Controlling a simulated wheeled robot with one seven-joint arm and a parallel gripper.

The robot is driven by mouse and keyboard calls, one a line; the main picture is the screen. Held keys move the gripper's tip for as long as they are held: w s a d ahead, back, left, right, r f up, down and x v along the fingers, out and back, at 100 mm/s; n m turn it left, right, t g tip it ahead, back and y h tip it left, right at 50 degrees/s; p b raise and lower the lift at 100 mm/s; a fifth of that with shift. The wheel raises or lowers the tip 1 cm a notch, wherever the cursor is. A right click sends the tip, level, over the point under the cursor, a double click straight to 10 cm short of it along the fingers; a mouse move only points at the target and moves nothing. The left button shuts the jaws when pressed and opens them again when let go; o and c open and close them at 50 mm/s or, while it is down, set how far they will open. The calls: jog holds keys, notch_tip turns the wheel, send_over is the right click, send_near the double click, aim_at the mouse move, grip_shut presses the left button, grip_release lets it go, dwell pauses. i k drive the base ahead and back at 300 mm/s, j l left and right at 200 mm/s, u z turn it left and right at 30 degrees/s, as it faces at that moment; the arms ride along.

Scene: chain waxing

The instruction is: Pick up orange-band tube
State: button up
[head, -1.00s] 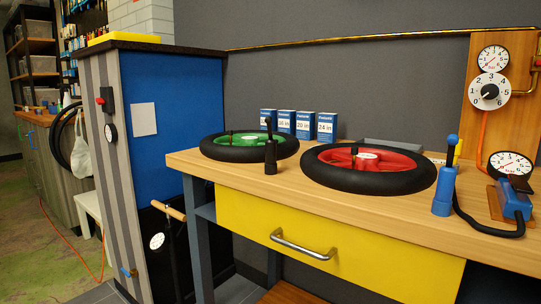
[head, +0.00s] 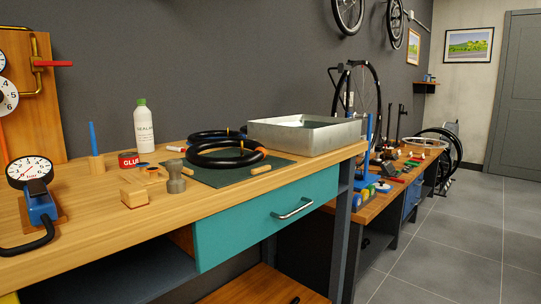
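Two black tubes lie on a dark green mat (head: 205,178) on the wooden workbench. The front tube (head: 215,164) is a ring with an orange patch at its right side, and it looks like the orange-band tube. The other tube (head: 205,136) lies just behind it and is partly hidden by it. A small orange-yellow spot shows near where the two rings come close. My gripper is not in view.
A metal basin (head: 310,140) stands right of the tubes. A white bottle (head: 144,128), a red glue tin (head: 128,160), a wooden block (head: 134,198) and a grey weight-like piece (head: 175,178) stand to the left. A pressure gauge (head: 30,170) is at far left. Floor is open at right.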

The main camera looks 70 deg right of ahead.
aim_at(192, 154)
jog(key=z, duration=1.9)
